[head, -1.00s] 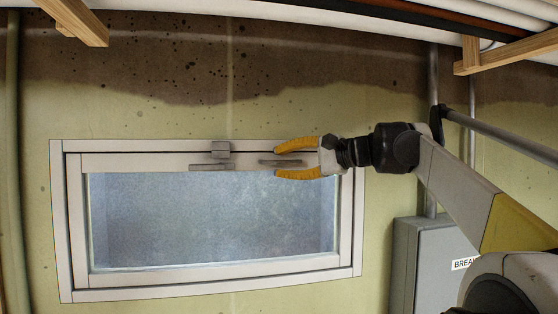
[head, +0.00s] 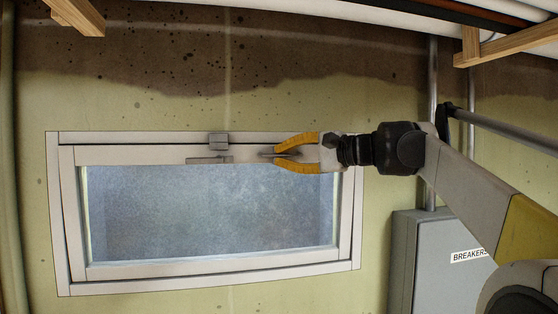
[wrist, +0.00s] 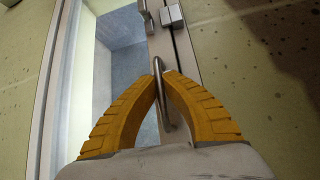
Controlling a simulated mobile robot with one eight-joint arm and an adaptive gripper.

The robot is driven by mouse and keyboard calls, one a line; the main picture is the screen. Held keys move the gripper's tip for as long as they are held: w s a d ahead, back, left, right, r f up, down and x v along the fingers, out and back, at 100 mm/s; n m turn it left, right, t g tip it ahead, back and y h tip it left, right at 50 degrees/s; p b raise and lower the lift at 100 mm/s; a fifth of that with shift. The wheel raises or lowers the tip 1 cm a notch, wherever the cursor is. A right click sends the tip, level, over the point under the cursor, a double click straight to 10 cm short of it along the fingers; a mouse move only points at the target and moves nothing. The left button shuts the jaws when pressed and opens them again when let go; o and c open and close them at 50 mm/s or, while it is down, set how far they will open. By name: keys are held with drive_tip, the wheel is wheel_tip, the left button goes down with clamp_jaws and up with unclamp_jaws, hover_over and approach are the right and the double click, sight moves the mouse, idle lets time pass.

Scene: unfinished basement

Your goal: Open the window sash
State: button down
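The window sash (head: 130,155) is a pale frame around a frosted pane, set in a wider pale window frame (head: 53,220) on the wall. I cannot tell whether it stands slightly ajar. A thin metal bar handle (wrist: 159,88) is on its top rail. My gripper (head: 277,153) comes from the right, and its two yellow fingers are closed in on this handle, one on each side. The wrist view shows the bar between the fingertips. A small block latch (head: 219,141) with a flat plate (head: 209,159) below it sits left of my gripper.
A grey breaker box (head: 430,255) is on the wall at the lower right, below my arm. Metal conduits (head: 432,120) run up the wall beside it. Wooden joists (head: 78,15) and pipes cross the top. The wall left of the window is clear.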

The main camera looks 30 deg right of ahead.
drive_tip(key=s+a+f+n+t+b, duration=0.1)
drive_tip(key=s+f+b, duration=0.1)
drive_tip(key=s, duration=0.2)
drive_tip(key=s+a+f+n+t+y+b, duration=0.1)
drive_tip(key=s+b, duration=0.1)
drive_tip(key=s, duration=0.3)
drive_tip(key=shift+s+a+f+n+y, duration=0.3)
drive_tip(key=shift+a+f+n, duration=0.05)
drive_tip(key=shift+a+n, duration=0.05)
drive_tip(key=c, duration=1.5)
unclamp_jaws()
drive_tip(key=shift+w, duration=0.1)
drive_tip(key=shift+c, duration=0.2)
drive_tip(key=v, duration=1.2)
drive_tip(key=shift+a+f, duration=0.1)
drive_tip(key=shift+f, duration=0.05)
